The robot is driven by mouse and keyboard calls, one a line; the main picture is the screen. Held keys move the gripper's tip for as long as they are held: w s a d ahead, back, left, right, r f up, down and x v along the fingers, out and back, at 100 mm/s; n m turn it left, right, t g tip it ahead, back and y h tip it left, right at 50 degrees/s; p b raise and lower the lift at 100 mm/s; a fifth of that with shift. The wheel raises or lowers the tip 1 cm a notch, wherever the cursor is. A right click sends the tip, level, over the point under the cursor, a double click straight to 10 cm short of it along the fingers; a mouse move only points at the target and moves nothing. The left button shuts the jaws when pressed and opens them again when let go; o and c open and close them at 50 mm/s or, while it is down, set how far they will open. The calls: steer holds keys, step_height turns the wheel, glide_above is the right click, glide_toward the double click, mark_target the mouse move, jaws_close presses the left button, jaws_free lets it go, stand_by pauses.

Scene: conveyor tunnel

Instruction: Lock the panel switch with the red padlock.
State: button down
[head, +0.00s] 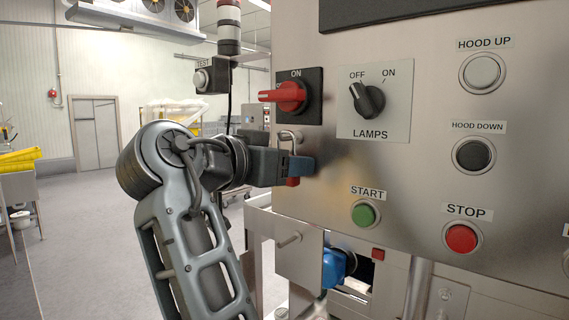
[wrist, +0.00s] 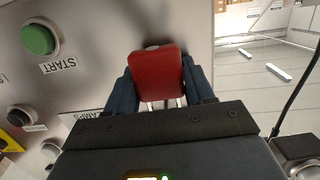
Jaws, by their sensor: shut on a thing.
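The red padlock (wrist: 158,72) sits between the two blue fingers of my gripper (wrist: 158,84) in the wrist view. My gripper (head: 300,167) is shut on it. In the head view the fingers hide most of the padlock; a bit of its red body (head: 292,182) shows below them and its silver shackle (head: 290,137) stands up above them. The panel switch (head: 290,96) is a red rotary handle on a black plate, pointing left, with ON marked above. The shackle is just below the switch plate and looks apart from the handle; the depth gap is unclear.
The steel panel also carries the LAMPS knob (head: 368,99), the green START button (head: 364,214), the red STOP button (head: 461,238) and two HOOD buttons. A TEST box (head: 211,76) and a signal lamp post (head: 229,30) stand left of the panel. Open floor lies further left.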

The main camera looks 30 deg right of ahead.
steer(key=c, duration=0.7)
jaws_free()
steer(key=shift+d+f+g, duration=0.3)
steer(key=shift+d+f, duration=0.2)
steer(key=shift+d, duration=0.4)
steer(key=o, duration=0.3)
steer(key=shift+a, duration=0.15)
steer(key=shift+o, duration=0.4)
steer(key=shift+a, duration=0.3)
steer(key=b+v, duration=0.1)
steer(key=v, duration=0.7)
steer(key=shift+a+r+b, duration=0.3)
steer(key=shift+r+b, duration=0.05)
steer(key=shift+b, duration=0.05)
steer(key=shift+s, duration=0.1)
